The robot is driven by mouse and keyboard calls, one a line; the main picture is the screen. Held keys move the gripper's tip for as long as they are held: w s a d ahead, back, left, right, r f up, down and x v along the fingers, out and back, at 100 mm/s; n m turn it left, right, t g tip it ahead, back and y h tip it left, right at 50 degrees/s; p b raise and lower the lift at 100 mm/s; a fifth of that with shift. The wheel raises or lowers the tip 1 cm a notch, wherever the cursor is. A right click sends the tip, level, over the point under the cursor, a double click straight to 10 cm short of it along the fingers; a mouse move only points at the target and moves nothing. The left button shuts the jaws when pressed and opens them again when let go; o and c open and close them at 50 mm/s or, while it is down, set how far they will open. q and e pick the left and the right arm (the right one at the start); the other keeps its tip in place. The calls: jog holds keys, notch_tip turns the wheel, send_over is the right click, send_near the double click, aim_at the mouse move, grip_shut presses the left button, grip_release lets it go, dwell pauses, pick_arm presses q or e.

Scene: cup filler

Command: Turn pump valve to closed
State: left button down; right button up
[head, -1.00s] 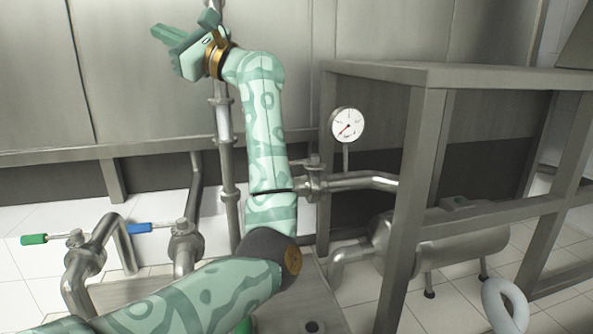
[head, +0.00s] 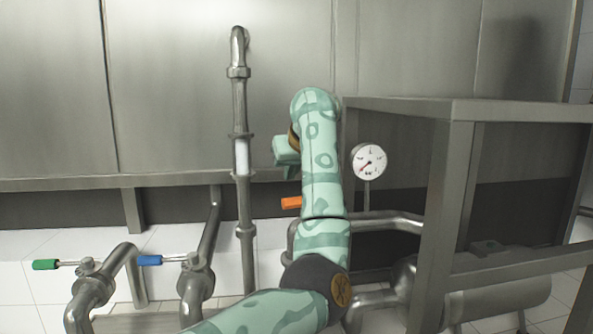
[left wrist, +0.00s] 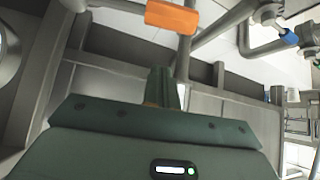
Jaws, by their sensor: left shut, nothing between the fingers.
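An orange valve handle (head: 291,203) sticks out to the left from behind my left arm in the head view. It also shows near the top of the left wrist view (left wrist: 172,17). The valve body behind it is mostly hidden by my arm in the head view. My left gripper (head: 285,160) is just above the orange handle in the head view, partly covered by my forearm. In the left wrist view its fingers (left wrist: 163,85) are together and empty, apart from the handle. My right gripper is not in view.
A green-handled valve (head: 46,265) and a blue-handled valve (head: 150,260) stand on pipes at the left. A vertical pipe (head: 241,200) rises left of my arm. A pressure gauge (head: 369,161) and a metal frame (head: 450,200) stand to the right.

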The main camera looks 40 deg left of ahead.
pick_arm(q)
notch_tip(320, 180, down, 4)
jog(key=shift+a+f, duration=0.1)
jog(key=shift+f, duration=0.15)
jog(key=shift+d, duration=0.2)
jog(key=shift+f, duration=0.2)
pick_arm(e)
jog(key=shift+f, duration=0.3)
pick_arm(q)
jog(key=shift+s+d+b, duration=0.1)
jog(key=shift+b, duration=0.2)
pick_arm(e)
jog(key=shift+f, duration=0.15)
